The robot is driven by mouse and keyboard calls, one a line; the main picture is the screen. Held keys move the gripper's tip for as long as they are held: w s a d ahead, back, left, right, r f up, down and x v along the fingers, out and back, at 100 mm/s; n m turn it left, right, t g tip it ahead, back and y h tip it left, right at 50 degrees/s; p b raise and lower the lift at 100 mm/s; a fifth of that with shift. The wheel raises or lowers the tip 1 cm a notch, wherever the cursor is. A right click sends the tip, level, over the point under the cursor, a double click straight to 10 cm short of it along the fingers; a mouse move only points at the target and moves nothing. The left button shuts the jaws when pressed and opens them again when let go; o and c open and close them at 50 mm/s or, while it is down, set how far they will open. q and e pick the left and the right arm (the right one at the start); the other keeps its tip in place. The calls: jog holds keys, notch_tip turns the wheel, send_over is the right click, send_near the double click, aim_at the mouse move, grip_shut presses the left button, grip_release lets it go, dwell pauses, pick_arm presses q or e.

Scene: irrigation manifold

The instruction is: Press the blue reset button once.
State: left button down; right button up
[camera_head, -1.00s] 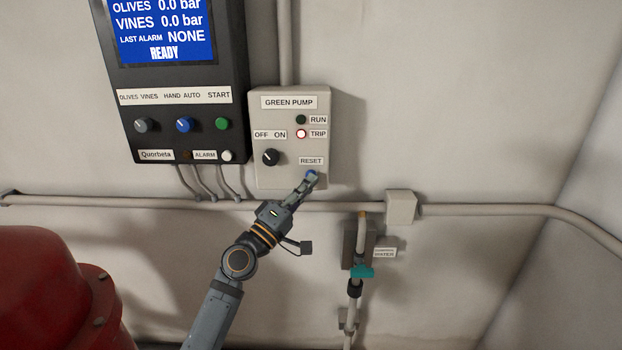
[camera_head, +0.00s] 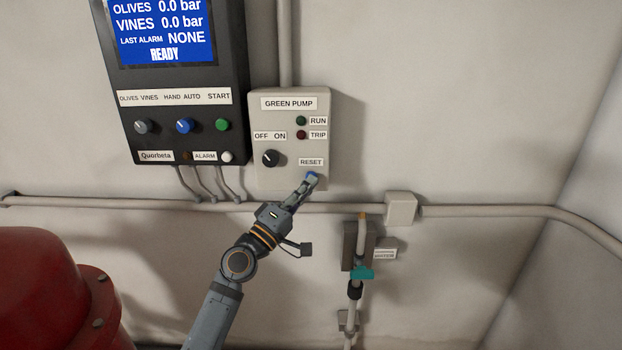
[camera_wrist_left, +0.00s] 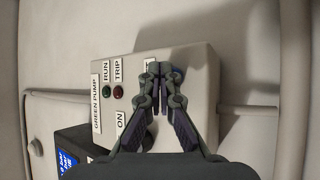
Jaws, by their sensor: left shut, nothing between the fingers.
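The blue reset button (camera_head: 312,175) is on the lower right of the grey GREEN PUMP box (camera_head: 267,179), under the RESET label. My left gripper (camera_head: 308,183) is shut and empty, with its fingertips at the button and partly covering it. I cannot tell whether they still touch it. In the left wrist view, the shut fingertips (camera_wrist_left: 160,70) lie over the box (camera_wrist_left: 190,62), and a bit of blue shows beside them. The TRIP lamp (camera_head: 301,135) is dark red and the RUN lamp (camera_head: 301,120) is dark green. My right gripper is not in view.
The black off-on knob (camera_head: 270,158) is left of the button. A dark control panel (camera_head: 240,60) with a READY screen hangs at the left. A conduit (camera_head: 460,210) runs below the box. A teal-handled valve (camera_head: 361,273) is lower right, a red tank (camera_head: 40,290) lower left.

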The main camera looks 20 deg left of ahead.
pick_arm(q)
jog(key=shift+s+d, duration=0.15)
jog(key=shift+s, duration=0.45)
jog(key=s, duration=0.2)
jog(key=s+d+p, duration=0.1)
jog(key=s, duration=0.1)
jog(key=shift+s+d, duration=0.2)
jog(key=shift+s, duration=0.15)
dwell(0.3)
